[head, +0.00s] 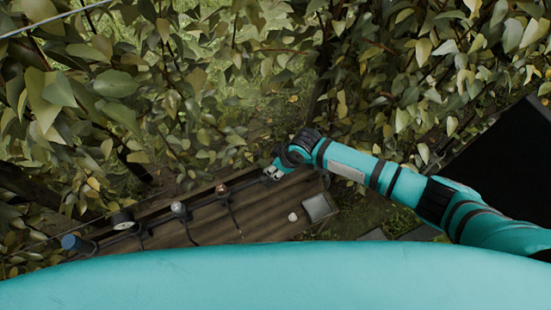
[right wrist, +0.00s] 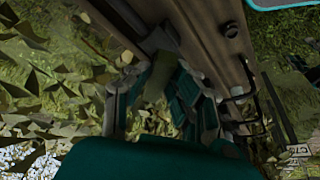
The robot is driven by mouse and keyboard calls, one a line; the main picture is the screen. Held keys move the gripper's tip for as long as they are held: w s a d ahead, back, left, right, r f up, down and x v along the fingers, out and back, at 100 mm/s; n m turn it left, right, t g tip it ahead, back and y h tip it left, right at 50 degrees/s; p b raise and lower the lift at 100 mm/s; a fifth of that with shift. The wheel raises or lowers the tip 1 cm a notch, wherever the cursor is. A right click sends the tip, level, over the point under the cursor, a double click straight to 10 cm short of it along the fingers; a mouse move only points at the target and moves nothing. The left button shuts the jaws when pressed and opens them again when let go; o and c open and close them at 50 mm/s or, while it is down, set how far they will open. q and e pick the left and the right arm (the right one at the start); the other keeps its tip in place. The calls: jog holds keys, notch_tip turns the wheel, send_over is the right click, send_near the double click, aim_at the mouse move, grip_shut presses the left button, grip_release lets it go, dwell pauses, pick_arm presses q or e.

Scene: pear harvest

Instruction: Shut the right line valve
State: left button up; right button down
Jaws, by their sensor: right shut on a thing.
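In the head view my right gripper (head: 274,172) is at the right end of a row of fittings along a wooden beam. It is shut on the right line valve, which the gripper mostly hides. I cannot tell how far the valve is turned. In the right wrist view the fingers of my right gripper (right wrist: 162,85) stand on both sides of a dark, shaded part close to the beam. My left gripper is not in view.
The wooden beam (head: 265,222) carries a copper-coloured fitting (head: 222,190), a pale round fitting (head: 178,208), a gauge-like round part (head: 122,220) and a blue cylinder (head: 75,243). A grey box (head: 320,207) lies at its right. Leafy branches (head: 120,90) hang close behind.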

jog(key=m+p, duration=0.2)
jog(key=m+t+h+p, duration=0.1)
jog(key=shift+s+a+r+m, duration=0.25)
jog(key=shift+s+m, duration=0.05)
jog(key=shift+a+f+m+t+h+p, duration=0.1)
jog(key=shift+a+m+t+h+p, duration=0.15)
jog(key=shift+m+p, duration=0.45)
jog(key=shift+f+m+t+h+p, duration=0.15)
jog(key=shift+m+h+p, duration=0.2)
jog(key=shift+m, duration=0.65)
jog(key=shift+r, duration=0.1)
jog(key=c, duration=1.2)
grip_release()
jog(key=shift+o, duration=0.2)
jog(key=v, duration=1.2)
